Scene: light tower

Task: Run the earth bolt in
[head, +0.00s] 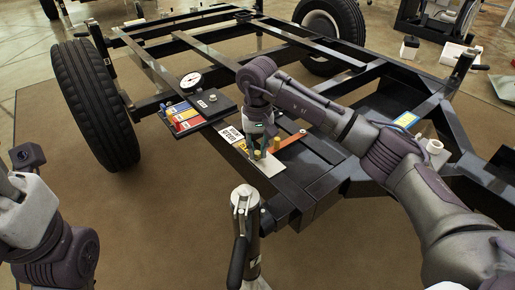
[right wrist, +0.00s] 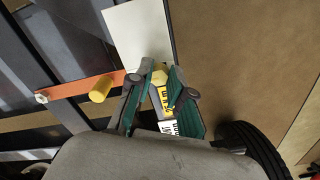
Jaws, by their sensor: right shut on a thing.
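My right gripper (head: 262,146) reaches down over the front of the black trailer frame (head: 320,185). In the right wrist view, its green-padded fingers (right wrist: 163,92) are shut on a yellow hex-headed bolt (right wrist: 160,77). A second yellow piece (right wrist: 100,90), round like a cap, stands apart on an orange strap (right wrist: 72,86). The strap's other end has a small pale bolt (right wrist: 42,97). A white plate (right wrist: 137,35) lies beside the held bolt; it also shows in the head view (head: 267,166). The held bolt's shank and lower end are hidden. Of my left arm only links show.
A black board with coloured blocks (head: 185,120) and a round dial gauge (head: 190,80) sits left of my right gripper. A metal jack post (head: 246,215) stands in front. Large wheels (head: 95,105) flank the frame. The brown mat (head: 130,215) is clear at front left.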

